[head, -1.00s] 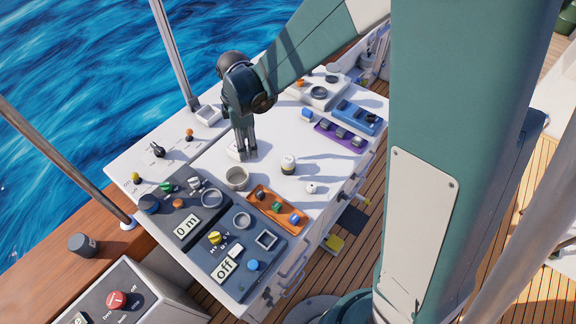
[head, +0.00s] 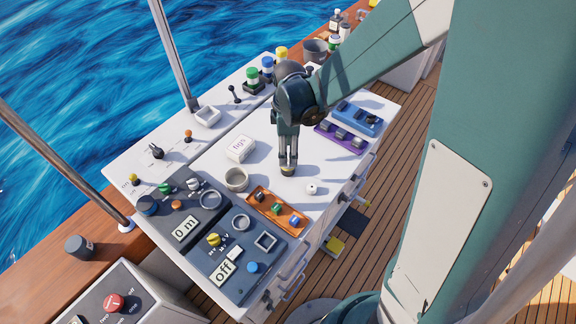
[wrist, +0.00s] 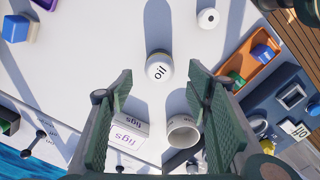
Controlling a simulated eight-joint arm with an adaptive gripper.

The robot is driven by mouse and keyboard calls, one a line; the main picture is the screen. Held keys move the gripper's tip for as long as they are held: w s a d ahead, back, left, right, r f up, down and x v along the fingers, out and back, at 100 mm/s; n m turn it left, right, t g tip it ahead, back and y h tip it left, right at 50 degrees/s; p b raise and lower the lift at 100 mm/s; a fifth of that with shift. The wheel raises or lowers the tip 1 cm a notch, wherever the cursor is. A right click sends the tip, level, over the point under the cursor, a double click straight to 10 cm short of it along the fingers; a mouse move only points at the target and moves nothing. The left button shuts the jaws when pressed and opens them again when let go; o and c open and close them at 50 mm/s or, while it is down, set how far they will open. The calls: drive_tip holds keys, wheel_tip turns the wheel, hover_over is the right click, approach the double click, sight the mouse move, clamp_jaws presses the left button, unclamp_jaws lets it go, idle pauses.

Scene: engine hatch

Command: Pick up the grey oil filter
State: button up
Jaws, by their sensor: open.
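The oil filter is a small, short cylinder with a pale grey-white top marked "oil" (wrist: 160,68), standing upright on the white worktop. In the head view only its lower part (head: 288,171) shows beneath my gripper (head: 288,163), which hides the rest. In the wrist view my gripper (wrist: 160,78) has its two green fingers spread wide and empty. The filter appears in line with the gap between the fingertips and a little beyond them. I cannot tell whether the tips reach down to its height.
A "figs" box (head: 240,148) and a grey cup (head: 236,179) stand left of the filter. A small white round piece (head: 312,188) is to its right. An orange tray (head: 262,208) with coloured blocks lies in front; purple (head: 341,137) and blue (head: 358,117) holders lie behind right.

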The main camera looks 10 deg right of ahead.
drive_tip(key=shift+f, duration=0.15)
drive_tip(key=shift+f, duration=1.15)
drive_tip(key=shift+a+f, duration=0.1)
drive_tip(key=shift+f, duration=2.5)
drive_tip(key=c, duration=1.1)
